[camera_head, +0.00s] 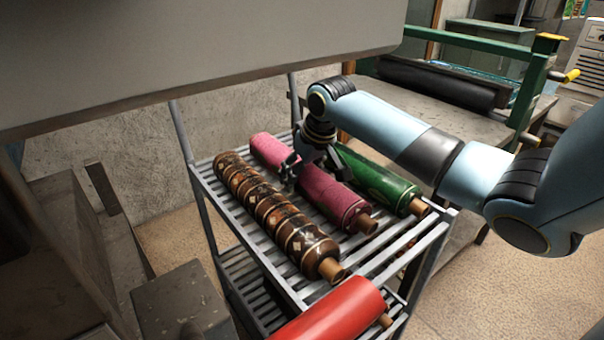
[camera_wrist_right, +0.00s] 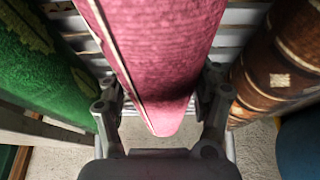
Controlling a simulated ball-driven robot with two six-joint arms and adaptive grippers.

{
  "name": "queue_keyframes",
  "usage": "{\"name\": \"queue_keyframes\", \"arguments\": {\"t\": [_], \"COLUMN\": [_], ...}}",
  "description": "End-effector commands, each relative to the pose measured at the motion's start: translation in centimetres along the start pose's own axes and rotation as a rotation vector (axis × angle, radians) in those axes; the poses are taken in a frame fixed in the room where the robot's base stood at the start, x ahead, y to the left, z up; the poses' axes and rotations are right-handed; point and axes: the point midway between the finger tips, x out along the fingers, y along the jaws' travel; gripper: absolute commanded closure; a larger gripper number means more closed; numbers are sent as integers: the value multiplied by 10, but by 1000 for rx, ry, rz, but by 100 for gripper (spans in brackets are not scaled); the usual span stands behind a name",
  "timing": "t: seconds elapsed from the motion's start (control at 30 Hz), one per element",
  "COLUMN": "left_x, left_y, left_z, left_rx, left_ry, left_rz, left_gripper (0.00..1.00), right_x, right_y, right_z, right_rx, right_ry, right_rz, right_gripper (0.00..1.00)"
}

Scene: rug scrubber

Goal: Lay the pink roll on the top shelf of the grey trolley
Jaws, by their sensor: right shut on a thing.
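The pink roll (camera_head: 322,193) lies lengthwise at the top shelf of the grey trolley (camera_head: 395,250), between a brown patterned roll and a green roll. I cannot tell whether its underside touches the slats. My right gripper (camera_head: 315,168) comes down over the roll's middle from above and is shut on it. In the right wrist view the pink roll (camera_wrist_right: 160,50) runs between the two fingers of the right gripper (camera_wrist_right: 160,97), one on each side. The arm hides part of the roll's middle. My left gripper is out of view.
The brown patterned roll (camera_head: 270,213) lies close on the left, the green roll (camera_head: 380,182) close on the right. A red roll (camera_head: 335,312) is lower at the front. A bench with a green frame (camera_head: 535,85) and a black roller (camera_head: 440,82) stands behind right.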

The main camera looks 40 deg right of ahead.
Motion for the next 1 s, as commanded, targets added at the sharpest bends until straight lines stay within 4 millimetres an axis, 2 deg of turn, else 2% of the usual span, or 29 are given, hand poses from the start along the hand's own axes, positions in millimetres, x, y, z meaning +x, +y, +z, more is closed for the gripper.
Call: {"name": "queue_keyframes", "arguments": {"t": [0.03,0.07,0.23,0.5,0.6,0.67,1.0], "left_x": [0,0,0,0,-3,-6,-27], "left_y": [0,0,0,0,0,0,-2], "left_z": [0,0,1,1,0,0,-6], "left_rx": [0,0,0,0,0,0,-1], "left_ry": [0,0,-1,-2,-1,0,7], "left_rz": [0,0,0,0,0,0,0], "left_gripper": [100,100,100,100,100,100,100], "right_x": [-1,0,0,-1,-8,-16,-91], "right_y": [0,0,0,0,1,1,1], "right_z": [-1,0,0,0,-1,-2,-2], "right_rx": [-1,0,0,0,0,-2,-4], "right_ry": [3,0,0,1,1,3,3], "right_rz": [0,0,0,0,1,2,3], "right_gripper": [93,31,9,9,9,9,9]}}
